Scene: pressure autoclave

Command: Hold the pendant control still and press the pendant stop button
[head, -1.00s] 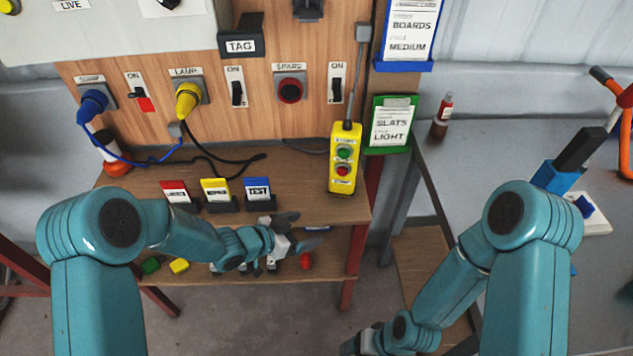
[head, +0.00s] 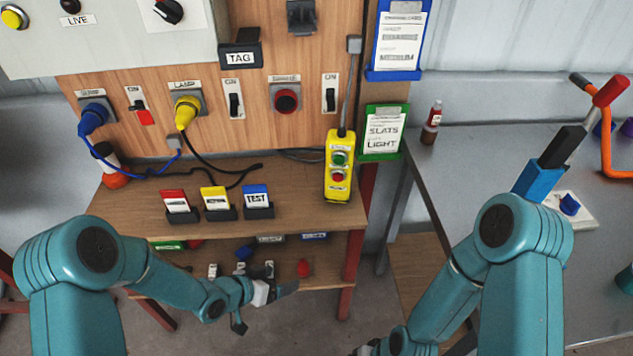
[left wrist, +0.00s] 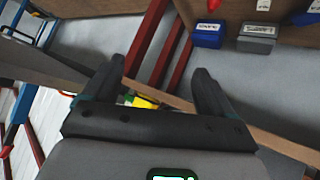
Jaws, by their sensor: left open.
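The yellow pendant control (head: 338,185) hangs by its grey cable in front of the bench's right end. It has a green button (head: 339,158) above a red stop button (head: 337,177). My left gripper (head: 268,305) is low and to the left of the pendant, below the bench top's front edge, apart from it. In the left wrist view my left gripper (left wrist: 160,85) has its two fingers spread with nothing between them.
Red, yellow and blue card holders (head: 216,203) stand on the bench top (head: 125,205). A lower shelf (head: 328,275) holds small parts, including a red one (head: 304,268). A grey table (head: 470,200) is at the right. The space in front of the pendant is clear.

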